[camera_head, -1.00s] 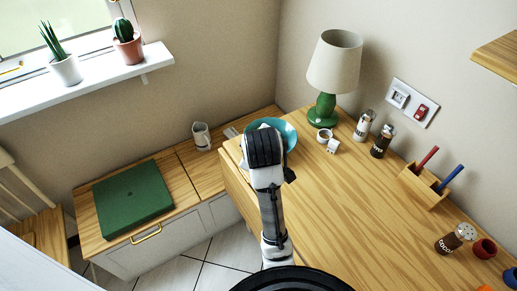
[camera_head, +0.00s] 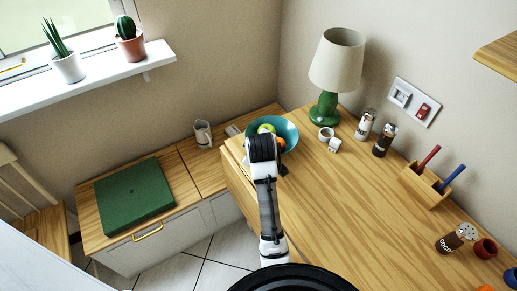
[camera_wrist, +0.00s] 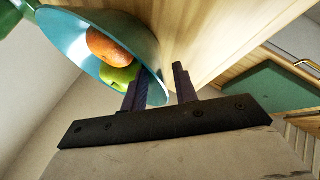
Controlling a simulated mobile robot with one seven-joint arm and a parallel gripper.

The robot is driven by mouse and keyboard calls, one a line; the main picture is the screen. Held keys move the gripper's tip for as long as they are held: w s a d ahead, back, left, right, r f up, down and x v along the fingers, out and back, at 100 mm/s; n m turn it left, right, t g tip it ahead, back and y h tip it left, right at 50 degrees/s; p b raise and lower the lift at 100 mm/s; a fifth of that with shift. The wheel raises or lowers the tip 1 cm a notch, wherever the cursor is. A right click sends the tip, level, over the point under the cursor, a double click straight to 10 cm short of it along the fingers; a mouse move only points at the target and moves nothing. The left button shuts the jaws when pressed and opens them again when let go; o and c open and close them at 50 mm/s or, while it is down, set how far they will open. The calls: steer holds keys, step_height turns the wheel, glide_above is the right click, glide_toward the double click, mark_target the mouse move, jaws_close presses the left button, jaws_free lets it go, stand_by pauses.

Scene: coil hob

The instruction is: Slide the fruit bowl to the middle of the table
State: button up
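The teal fruit bowl (camera_head: 287,128) stands at the far left corner of the wooden table (camera_head: 340,215), near the lamp. It holds a green apple (camera_head: 266,129) and an orange fruit (camera_head: 281,144). In the wrist view, the bowl (camera_wrist: 75,38) appears tilted, with the orange fruit (camera_wrist: 106,45) and apple (camera_wrist: 120,77) inside. My gripper (camera_wrist: 161,68) is open at the bowl's near side. One finger overlaps the bowl in the picture; the other is outside it, with part of the rim between them. Contact cannot be told. In the head view my wrist hides the fingers and part of the bowl.
A green lamp (camera_head: 325,108), a white cup (camera_head: 326,134), shakers (camera_head: 383,141) and a pen holder (camera_head: 425,186) line the wall side. Another shaker (camera_head: 452,240) is at right. The table's middle is clear. A lower bench (camera_head: 197,170) lies left.

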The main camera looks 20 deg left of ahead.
steer(key=shift+w+a+f, duration=0.1)
steer(key=shift+w+f, duration=0.2)
steer(key=shift+f, duration=0.05)
jaws_close()
